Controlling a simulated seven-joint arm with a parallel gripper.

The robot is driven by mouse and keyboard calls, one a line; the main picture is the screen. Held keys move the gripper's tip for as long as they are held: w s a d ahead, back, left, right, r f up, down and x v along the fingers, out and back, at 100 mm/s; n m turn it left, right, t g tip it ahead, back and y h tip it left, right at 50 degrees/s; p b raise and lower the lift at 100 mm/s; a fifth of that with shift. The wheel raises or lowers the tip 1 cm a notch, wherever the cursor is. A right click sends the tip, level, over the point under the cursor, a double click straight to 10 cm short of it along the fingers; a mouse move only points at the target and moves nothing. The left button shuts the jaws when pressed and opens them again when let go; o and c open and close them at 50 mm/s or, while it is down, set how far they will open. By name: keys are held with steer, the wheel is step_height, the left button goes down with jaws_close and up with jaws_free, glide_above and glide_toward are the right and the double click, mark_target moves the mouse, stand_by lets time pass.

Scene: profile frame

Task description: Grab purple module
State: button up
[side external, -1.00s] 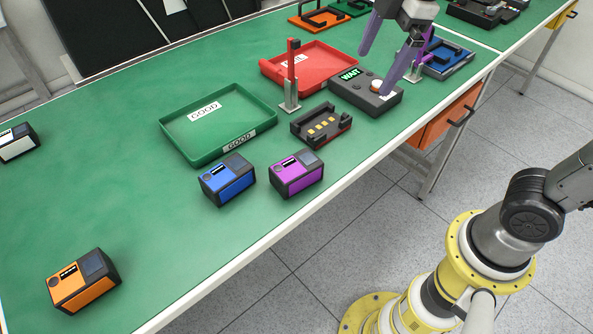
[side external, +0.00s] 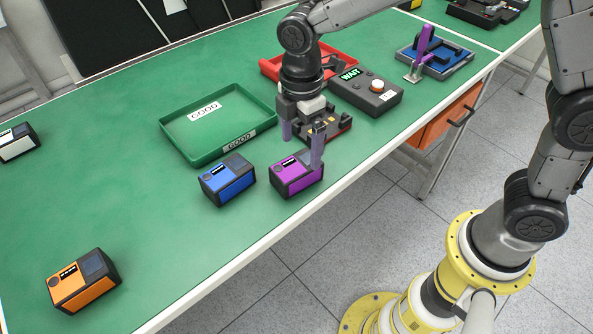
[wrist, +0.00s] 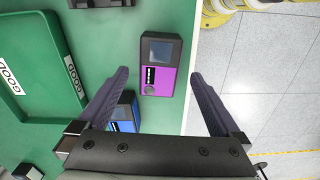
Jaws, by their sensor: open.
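The purple module (side external: 296,175) is a small box with dark ends, standing on the green table near its front edge. In the wrist view the purple module (wrist: 158,66) shows its small screen and lies ahead of the fingertips, between their lines. My gripper (side external: 301,152) is open and empty, with its purple-grey fingers just above and behind the module in the side view. In the wrist view my gripper (wrist: 156,75) has its fingers wide apart. I cannot tell whether a finger touches the module.
A blue module (side external: 228,180) stands close to the left. The green GOOD tray (side external: 180,140) is behind it. A black fixture (side external: 340,128), the WAIT box (side external: 372,98) and a red tray (side external: 340,55) are behind my gripper. An orange module (side external: 83,280) stands far left.

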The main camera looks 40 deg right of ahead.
mark_target(296, 164)
steer(key=shift+a+f, duration=0.25)
steer(key=shift+f, duration=1.25)
steer(key=shift+a+f, duration=0.2)
steer(key=shift+f, duration=1.3)
steer(key=shift+w, duration=0.1)
steer(key=c, duration=1.5)
steer(key=shift+r, duration=0.1)
steer(key=shift+r, duration=0.6)
steer(key=s+d+r, duration=0.6)
steer(key=s+r, duration=0.5)
steer(key=s, duration=0.1)
steer(key=shift+s+r, duration=0.35)
steer(key=shift+s, duration=0.05)
